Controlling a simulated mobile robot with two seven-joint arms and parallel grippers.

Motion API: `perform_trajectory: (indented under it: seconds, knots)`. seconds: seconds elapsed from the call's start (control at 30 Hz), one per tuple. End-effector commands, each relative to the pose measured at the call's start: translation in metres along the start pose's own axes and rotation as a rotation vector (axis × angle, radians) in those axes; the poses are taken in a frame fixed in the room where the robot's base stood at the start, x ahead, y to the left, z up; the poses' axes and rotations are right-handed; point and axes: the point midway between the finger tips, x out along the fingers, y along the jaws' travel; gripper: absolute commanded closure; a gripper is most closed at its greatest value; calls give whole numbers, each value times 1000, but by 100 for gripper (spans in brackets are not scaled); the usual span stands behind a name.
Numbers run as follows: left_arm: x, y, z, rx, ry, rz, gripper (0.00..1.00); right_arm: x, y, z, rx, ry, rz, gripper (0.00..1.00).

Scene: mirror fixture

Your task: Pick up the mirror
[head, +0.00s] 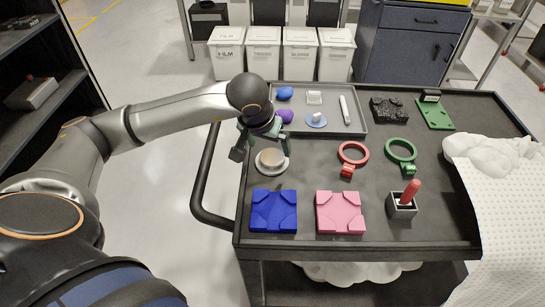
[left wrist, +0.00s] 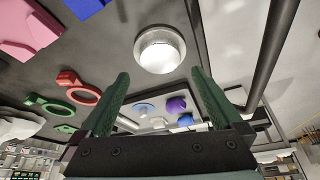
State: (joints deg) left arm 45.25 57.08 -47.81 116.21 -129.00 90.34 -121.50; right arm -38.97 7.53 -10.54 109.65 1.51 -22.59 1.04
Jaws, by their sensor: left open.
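The task's mirror seems to be the round, pale piece with a shiny rim (head: 270,158), at the cart's left edge in the head view. In the left wrist view the round piece (left wrist: 160,50) has a bright, pale face and shows just beyond the fingertips, between their lines. My left gripper (head: 264,148) has green fingers and is open above it. The fingers (left wrist: 160,76) are empty in the left wrist view. The exact height gap is hard to tell. My right gripper is not in view.
A blue block (head: 273,211) and a pink block (head: 340,212) lie nearer. A grey tray (head: 358,100) with small items stands behind. Red (head: 353,152) and green (head: 401,150) ring pieces lie right. A grey box (head: 401,206) holds a red-handled piece. The cart handle (head: 203,185) runs along the left.

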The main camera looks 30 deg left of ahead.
Motion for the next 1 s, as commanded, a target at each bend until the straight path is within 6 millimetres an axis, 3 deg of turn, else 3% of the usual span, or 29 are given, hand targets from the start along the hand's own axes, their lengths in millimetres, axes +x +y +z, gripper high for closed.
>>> perform_trajectory:
  seconds: [0.4,0.7,1.0]
  knots:
    - [50,-1,5,-1,-3,1,0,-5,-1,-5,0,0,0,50]
    - [54,-1,4,0,0,2,1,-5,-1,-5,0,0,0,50]
    - [54,-1,4,-1,0,1,35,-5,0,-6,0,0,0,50]
